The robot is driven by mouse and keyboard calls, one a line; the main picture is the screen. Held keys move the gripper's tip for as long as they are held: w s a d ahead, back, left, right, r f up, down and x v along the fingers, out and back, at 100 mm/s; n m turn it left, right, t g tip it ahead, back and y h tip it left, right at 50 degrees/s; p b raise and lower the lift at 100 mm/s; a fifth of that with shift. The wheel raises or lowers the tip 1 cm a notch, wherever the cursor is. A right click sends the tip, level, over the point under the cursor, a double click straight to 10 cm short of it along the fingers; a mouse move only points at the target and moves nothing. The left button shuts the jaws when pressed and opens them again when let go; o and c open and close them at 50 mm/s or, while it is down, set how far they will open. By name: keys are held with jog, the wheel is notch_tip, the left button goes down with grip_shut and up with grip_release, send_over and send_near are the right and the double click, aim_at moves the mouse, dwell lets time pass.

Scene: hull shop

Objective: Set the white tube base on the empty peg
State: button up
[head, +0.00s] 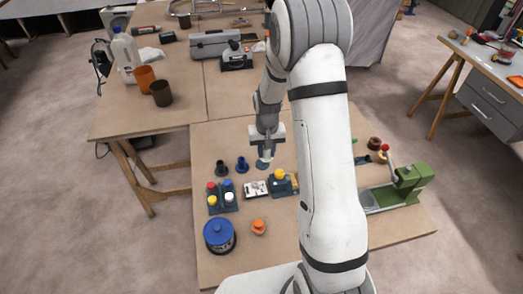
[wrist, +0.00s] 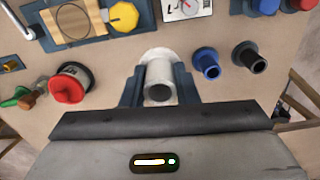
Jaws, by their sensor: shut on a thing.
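The white tube base (wrist: 158,80), a short hollow tube with a wider foot, is between the fingers of my gripper (wrist: 159,92) in the wrist view. My gripper is shut on it, with one finger at each side. In the head view the white tube base (head: 265,154) shows small under my gripper (head: 265,160); I cannot tell whether its foot touches the table. A blue tube base (head: 242,164) and a black tube base (head: 221,169) stand beside it. They also show in the wrist view, blue (wrist: 208,65) and black (wrist: 250,58). I cannot make out an empty peg.
A dark rack (head: 221,206) holds red, blue, white and yellow pieces. A white dial device (head: 256,189) and a yellow-knobbed fixture (head: 283,183) stand nearby. A blue-lidded tin (head: 219,235), an orange piece (head: 258,227) and a green machine (head: 408,180) stand around. My arm hides part of the table.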

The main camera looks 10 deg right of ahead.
jog(key=w+f+b, duration=0.1)
jog(key=w+b, duration=0.1)
jog(key=w+f+m+b, duration=0.1)
jog(key=b, duration=0.1)
jog(key=w+f+m+b, duration=0.1)
jog(key=w+f, duration=0.1)
jog(key=shift+w+f+b, duration=0.1)
jog(key=shift+w+b, duration=0.25)
jog(key=shift+b, duration=0.05)
jog(key=shift+f+b, duration=1.45)
jog(key=shift+f, duration=1.3)
jog(key=shift+f+b, duration=0.65)
jog(key=shift+b, duration=0.05)
jog(key=o, duration=0.7)
jog(key=shift+o, duration=0.2)
jog(key=shift+r, duration=0.2)
notch_tip(320, 180, up, 11)
jog(key=p, duration=0.6)
jog(key=shift+f, duration=0.1)
